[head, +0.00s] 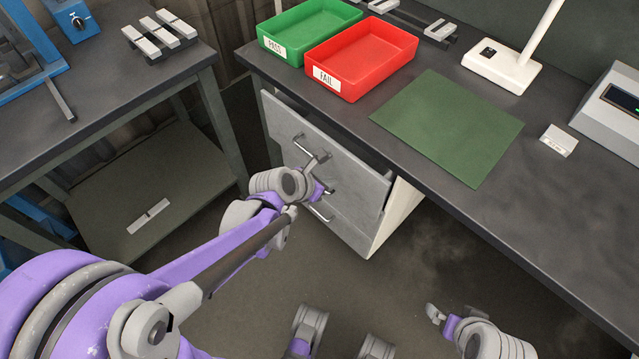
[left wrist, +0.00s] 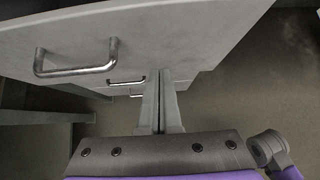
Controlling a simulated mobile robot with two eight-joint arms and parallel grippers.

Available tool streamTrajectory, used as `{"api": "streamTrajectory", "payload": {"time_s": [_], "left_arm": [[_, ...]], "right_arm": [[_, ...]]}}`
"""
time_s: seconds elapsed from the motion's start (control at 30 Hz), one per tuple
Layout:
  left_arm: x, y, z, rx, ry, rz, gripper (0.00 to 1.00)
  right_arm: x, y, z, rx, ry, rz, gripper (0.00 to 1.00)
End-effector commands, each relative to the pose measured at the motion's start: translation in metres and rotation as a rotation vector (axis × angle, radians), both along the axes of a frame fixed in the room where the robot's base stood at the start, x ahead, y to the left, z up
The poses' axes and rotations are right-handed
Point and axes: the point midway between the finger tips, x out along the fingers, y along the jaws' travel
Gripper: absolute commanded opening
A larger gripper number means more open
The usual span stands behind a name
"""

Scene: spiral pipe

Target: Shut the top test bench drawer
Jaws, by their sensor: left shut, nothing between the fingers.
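The top drawer (head: 345,165) of the grey cabinet under the test bench (head: 450,215) stands part-way out, with a dark gap behind its front's upper edge. Its bar handle (head: 312,152) is at the left of the front in the head view. In the left wrist view the top drawer front (left wrist: 190,35) fills the upper part, with its handle (left wrist: 75,68) to the left of the fingers. My left gripper (left wrist: 161,78) is shut and empty, its tips close to the lower part of that front; contact cannot be told. My right gripper (head: 433,313) is low at the right, its fingers unclear.
Lower drawer handles (left wrist: 126,82) show below the top drawer. A green tray (head: 310,28), a red tray (head: 362,57) and a green mat (head: 447,127) are on the bench. Another table (head: 100,90) stands at the left. The floor before the cabinet is clear.

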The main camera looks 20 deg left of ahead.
Motion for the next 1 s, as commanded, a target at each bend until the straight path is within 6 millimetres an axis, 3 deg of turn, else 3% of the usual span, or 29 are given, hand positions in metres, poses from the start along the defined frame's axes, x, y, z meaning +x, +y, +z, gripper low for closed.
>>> {"api": "streamTrajectory", "payload": {"time_s": [0.23,0.77,1.0], "left_arm": [[0.03,-0.011,0.002,0.0,-0.001,-0.001,0.0],[0.039,-0.014,0.002,0.001,0.0,-0.001,0.0],[0.075,-0.027,0.002,0.001,0.0,-0.002,0.0]], "right_arm": [[0.0,0.0,-0.004,0.0,0.002,0.0,1.0],[0.001,0.0,-0.006,0.0,0.002,0.0,1.0],[0.001,0.0,-0.012,0.0,0.004,0.0,1.0]]}}
